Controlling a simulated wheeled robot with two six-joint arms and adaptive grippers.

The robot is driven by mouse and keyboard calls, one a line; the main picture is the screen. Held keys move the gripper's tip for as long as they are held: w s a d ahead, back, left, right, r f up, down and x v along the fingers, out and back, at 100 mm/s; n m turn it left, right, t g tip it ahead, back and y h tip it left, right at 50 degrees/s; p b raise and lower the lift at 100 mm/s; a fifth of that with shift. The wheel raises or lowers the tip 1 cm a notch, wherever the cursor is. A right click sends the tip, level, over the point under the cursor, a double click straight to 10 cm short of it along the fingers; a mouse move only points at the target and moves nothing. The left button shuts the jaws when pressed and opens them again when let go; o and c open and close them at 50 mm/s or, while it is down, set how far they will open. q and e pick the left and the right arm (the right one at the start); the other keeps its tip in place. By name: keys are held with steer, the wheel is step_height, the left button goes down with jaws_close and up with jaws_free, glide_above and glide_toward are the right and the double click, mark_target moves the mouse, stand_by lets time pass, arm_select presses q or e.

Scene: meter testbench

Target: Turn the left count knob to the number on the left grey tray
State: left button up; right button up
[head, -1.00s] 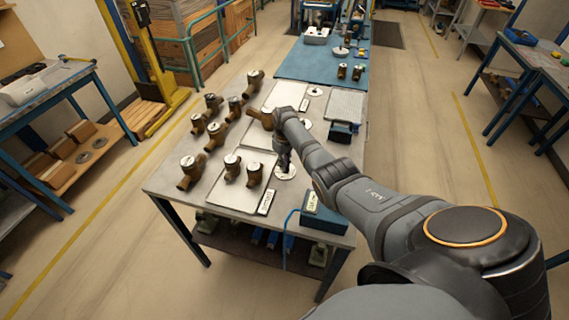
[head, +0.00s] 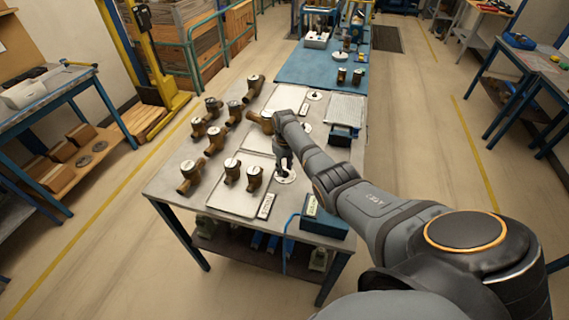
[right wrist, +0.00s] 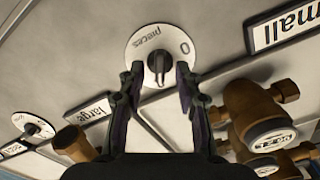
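A white round dial with a black knob (right wrist: 158,62) at its centre shows in the right wrist view, marked "pieces" and "0". The same dial (head: 286,176) lies on the bench beside the near grey tray (head: 232,207) in the head view. My right gripper (right wrist: 159,75) is open, its two fingers apart on either side of the knob, with gaps visible. In the head view my right gripper (head: 284,168) points down over the dial and partly covers it. The near tray holds two brass meters (head: 232,171). No number on a tray is readable. My left gripper is out of view.
A "small" label (right wrist: 282,26) and a "large" label (right wrist: 90,115) lie beside the trays. A second dial (right wrist: 34,125) is at the left of the wrist view. Several brass meters (head: 215,139) stand along the bench's left side. A blue box (head: 322,219) sits at the near corner.

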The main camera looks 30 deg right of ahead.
mark_target(285, 170)
step_height(285, 170, up, 12)
steer(key=shift+f, duration=0.15)
